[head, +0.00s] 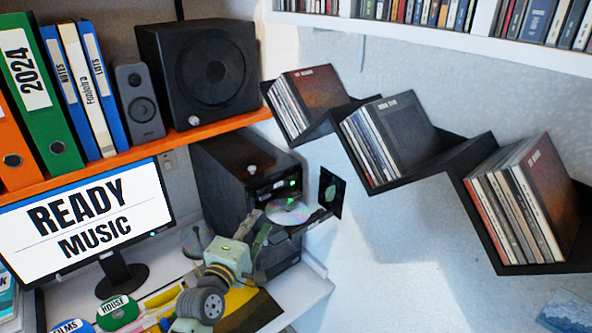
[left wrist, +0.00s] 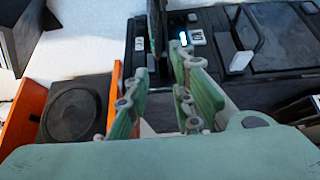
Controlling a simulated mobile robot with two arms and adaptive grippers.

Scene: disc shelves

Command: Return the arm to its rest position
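My left gripper (head: 260,226) is in front of the black computer tower (head: 238,168), beside a shiny disc (head: 288,212) at the tower's front. In the left wrist view the green fingers of this gripper (left wrist: 164,72) stand apart. A thin dark upright panel shows beyond and between them; I see no clear grip on it. In the head view a small dark square case with a green leaf mark (head: 331,192) stands right of the disc. What supports it is unclear. My right gripper is not in view.
A monitor (head: 88,222) reads "READY MUSIC". Black stepped shelves (head: 455,160) with disc cases hang on the right wall. An orange shelf (head: 128,157) holds binders and speakers (head: 200,75). Labelled items sit on the desk.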

